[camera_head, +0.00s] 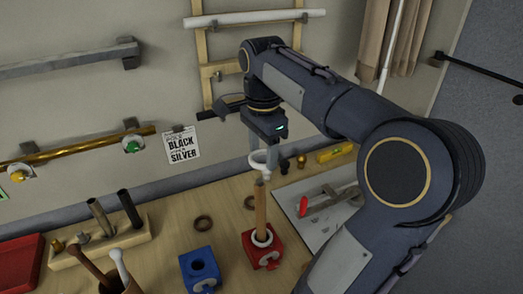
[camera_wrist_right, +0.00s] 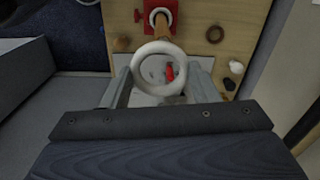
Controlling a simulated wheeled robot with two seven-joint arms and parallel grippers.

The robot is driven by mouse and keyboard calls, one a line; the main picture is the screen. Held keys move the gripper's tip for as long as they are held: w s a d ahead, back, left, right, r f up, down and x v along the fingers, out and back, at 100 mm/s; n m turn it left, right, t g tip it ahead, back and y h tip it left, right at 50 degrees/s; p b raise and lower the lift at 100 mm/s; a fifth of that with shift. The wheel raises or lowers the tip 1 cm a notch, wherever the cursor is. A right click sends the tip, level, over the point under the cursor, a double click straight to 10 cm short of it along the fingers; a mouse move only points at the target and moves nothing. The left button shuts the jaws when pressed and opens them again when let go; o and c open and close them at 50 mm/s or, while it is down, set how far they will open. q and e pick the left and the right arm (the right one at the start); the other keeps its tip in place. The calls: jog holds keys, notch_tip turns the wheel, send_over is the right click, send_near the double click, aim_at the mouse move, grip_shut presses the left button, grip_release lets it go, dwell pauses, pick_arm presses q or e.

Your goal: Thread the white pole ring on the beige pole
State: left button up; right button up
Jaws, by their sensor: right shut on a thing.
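The beige pole (camera_head: 261,211) stands upright in a red block (camera_head: 262,252) with a white collar at its foot. My right gripper (camera_head: 261,148) is shut on the white pole ring (camera_head: 258,158), just above the pole's top end. In the right wrist view the white ring (camera_wrist_right: 136,66) sits between the fingertips (camera_wrist_right: 158,88). There the beige pole (camera_wrist_right: 161,27) ends at the ring's upper edge, and a red handle shows through the opening. The pole does not show through the ring. My left gripper is out of view.
A blue block (camera_head: 200,270) stands left of the red block. A metal plate (camera_head: 290,202) with a red-handled clamp (camera_head: 303,207) lies to the right. A wooden rack (camera_head: 97,249) holds dark poles at left, near a red tray (camera_head: 20,264).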

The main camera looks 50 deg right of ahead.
aim_at(262, 181)
jog(key=shift+w+f, duration=0.15)
jog(key=shift+f, duration=2.3)
jog(key=shift+f+b, duration=1.6)
jog(key=shift+f, duration=0.6)
jog(key=o, duration=1)
jog(key=shift+o, duration=0.2)
